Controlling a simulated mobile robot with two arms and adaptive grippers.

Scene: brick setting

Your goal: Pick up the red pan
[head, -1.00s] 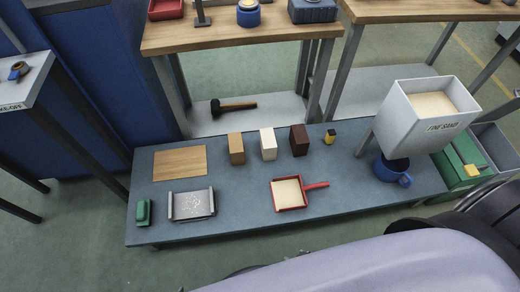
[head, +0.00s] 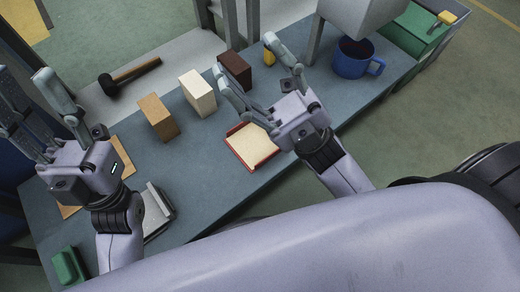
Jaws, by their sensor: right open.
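The red pan (head: 236,158) is a shallow square tray with red rims and a pale fill, lying flat on the blue-grey table (head: 218,205). Its handle is hidden behind my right gripper. My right gripper (head: 250,70) is open and empty; in the picture it overlaps the pan's right side, with its fingers pointing up and away. I cannot tell whether it touches the pan. My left gripper (head: 30,105) is at the far left, over the wooden board (head: 123,158); its fingers look spread and I see nothing between them.
Brown (head: 158,118), white (head: 198,93) and dark (head: 234,70) blocks stand behind the pan. A blue mug (head: 353,58) stands at the right under a grey hopper (head: 362,14). A grey tray (head: 153,212) and a green block (head: 68,266) lie at front left. A hammer (head: 128,77) lies behind.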

